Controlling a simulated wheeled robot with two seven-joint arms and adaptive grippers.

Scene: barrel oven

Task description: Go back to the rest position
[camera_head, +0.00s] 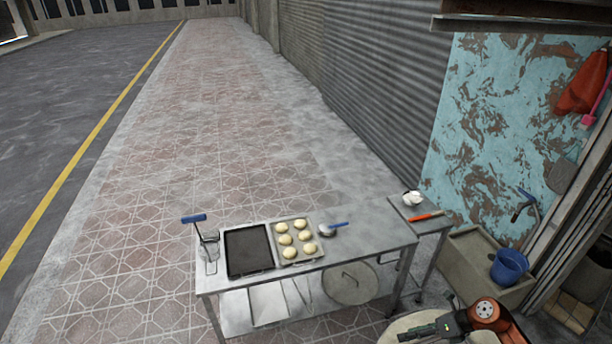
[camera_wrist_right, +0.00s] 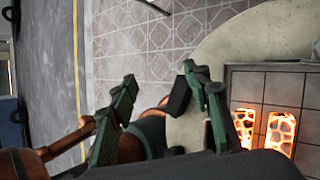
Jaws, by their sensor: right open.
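My right gripper (camera_head: 428,330) shows at the bottom right of the head view, over the pale rounded top of the oven (camera_head: 398,328). In the right wrist view its two green fingers are spread apart, and the gripper (camera_wrist_right: 156,88) holds nothing. The oven (camera_wrist_right: 232,50) also shows in that view, with glowing orange openings (camera_wrist_right: 281,130) on its front. My left gripper is in neither view.
A metal table (camera_head: 370,238) bears a dark tray (camera_head: 247,250), a tray of several dough balls (camera_head: 297,241) and a blue-handled tool (camera_head: 333,228). Paved floor (camera_head: 190,140) beyond is clear.

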